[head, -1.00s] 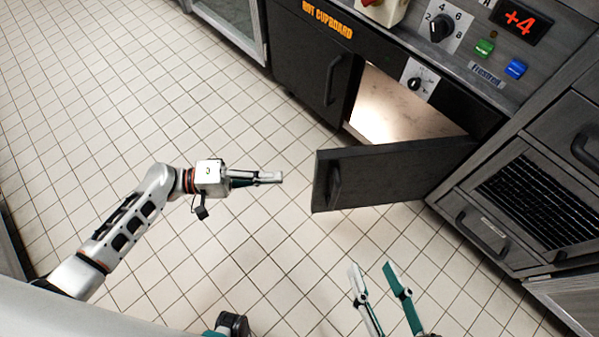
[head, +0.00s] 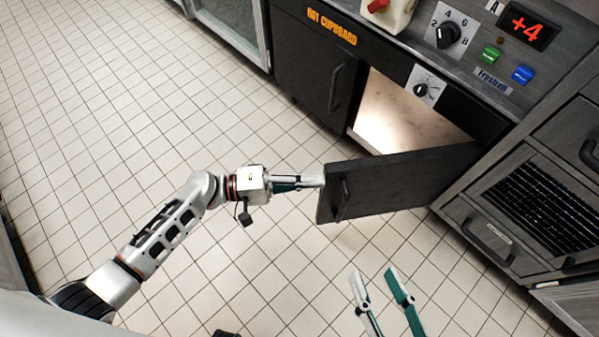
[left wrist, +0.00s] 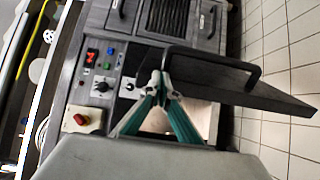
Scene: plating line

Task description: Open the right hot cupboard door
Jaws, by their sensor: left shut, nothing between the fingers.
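The right hot cupboard door (head: 405,180) stands partly open, swung out from the dark cupboard, with its bar handle (head: 342,198) on the outer face. The lit inside (head: 395,115) shows behind it. My left gripper (head: 322,181) is shut and empty, with its tips at the free edge of the door; I cannot tell whether they touch. My right gripper (head: 378,280) is open and empty, low in the head view.
The left cupboard door (head: 312,70) is shut. A control panel with a knob (head: 447,34), a red switch (head: 377,5) and a display (head: 528,25) is above. A grilled oven (head: 535,200) stands to the right. The tiled floor in front is clear.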

